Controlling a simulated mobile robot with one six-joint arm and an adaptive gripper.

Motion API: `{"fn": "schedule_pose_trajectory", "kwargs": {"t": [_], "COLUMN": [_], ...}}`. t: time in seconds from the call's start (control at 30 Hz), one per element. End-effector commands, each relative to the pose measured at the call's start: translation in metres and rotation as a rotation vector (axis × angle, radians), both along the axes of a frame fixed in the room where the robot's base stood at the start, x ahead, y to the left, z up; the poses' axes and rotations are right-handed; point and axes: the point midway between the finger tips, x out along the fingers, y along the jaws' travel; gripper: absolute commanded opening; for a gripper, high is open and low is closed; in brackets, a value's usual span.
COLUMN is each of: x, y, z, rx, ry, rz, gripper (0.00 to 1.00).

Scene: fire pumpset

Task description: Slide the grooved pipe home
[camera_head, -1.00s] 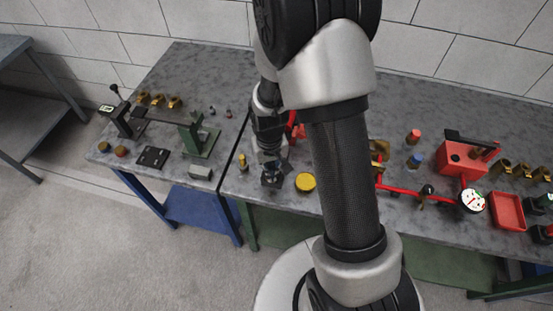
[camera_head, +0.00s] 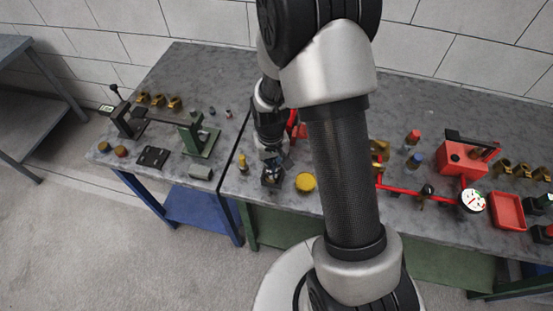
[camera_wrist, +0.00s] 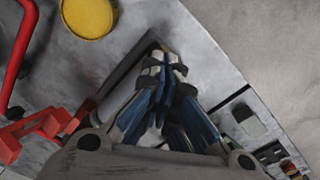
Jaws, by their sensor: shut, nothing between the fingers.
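My gripper (camera_head: 271,168) is low over the front left of the right-hand bench, next to a small dark block (camera_head: 271,181). In the wrist view its blue-and-grey fingers (camera_wrist: 164,66) are together with nothing between them. A grey bar or tube (camera_wrist: 118,88) runs slantwise just left of the fingers, partly hidden by my gripper. It may be the grooved pipe, but I cannot tell. Red pipework (camera_wrist: 38,128) lies further left in that view. I cannot make out where the pipe's end sits.
A yellow disc (camera_head: 305,182) lies right of my gripper. Red pipework with a gauge (camera_head: 471,200), a red pump (camera_head: 466,158) and a red tray (camera_head: 508,210) stand further right. The left bench holds a green stand (camera_head: 198,140) and brass fittings (camera_head: 159,100).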

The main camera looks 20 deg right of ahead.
Motion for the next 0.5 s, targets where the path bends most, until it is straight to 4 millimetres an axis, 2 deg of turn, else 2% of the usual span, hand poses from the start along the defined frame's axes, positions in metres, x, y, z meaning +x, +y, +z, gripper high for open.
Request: {"fn": "schedule_pose_trajectory", "kwargs": {"t": [0.5], "x": [0.0078], "y": [-0.0054], "z": [0.0001], "rx": [0.0], "ry": [-0.001], "rz": [-0.001], "gripper": [0.0]}}
